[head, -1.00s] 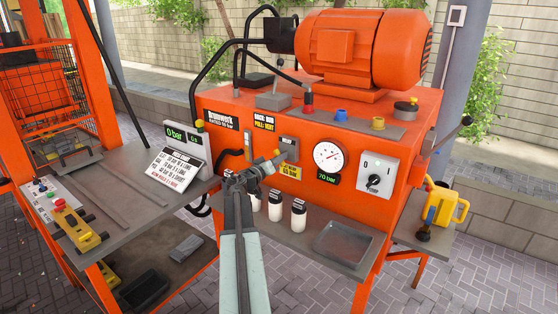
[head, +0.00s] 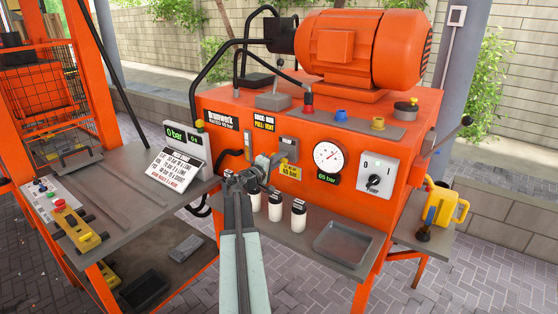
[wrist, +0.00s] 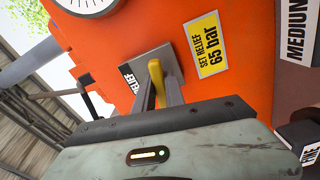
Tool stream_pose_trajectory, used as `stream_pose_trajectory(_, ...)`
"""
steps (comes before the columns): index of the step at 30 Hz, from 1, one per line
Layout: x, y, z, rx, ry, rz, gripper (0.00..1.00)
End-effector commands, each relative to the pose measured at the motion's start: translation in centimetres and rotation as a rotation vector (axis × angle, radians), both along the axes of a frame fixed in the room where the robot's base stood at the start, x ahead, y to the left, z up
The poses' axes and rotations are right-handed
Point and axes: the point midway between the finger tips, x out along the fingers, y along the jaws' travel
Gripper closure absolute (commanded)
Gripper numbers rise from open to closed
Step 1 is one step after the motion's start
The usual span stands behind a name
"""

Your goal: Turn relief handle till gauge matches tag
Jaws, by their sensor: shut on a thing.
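The yellow relief handle (wrist: 157,76) stands on a grey plate marked RELIEF (wrist: 131,82) on the orange power unit. My gripper (wrist: 159,92) is shut on the handle, one finger on each side of it. In the head view my gripper (head: 274,163) reaches the plate (head: 289,142) and mostly hides the handle. The yellow tag (wrist: 206,48) reads SET RELIEF 65 bar.
The pump switch (head: 375,178) is right of the gauge. Several white bottles (head: 275,207) stand on the shelf below my gripper, near a grey tray (head: 345,241). A sign and displays (head: 176,160) stand to the left. An orange motor (head: 362,48) sits on top.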

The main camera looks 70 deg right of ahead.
Motion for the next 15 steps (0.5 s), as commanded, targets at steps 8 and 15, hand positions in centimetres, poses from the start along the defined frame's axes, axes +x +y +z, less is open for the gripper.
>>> stream_pose_trajectory(8,0.17,-0.14,0.16,0.013,0.065,0.005,1.00)
stream_pose_trajectory(15,0.16,-0.15,0.17,0.015,0.073,0.005,1.00)
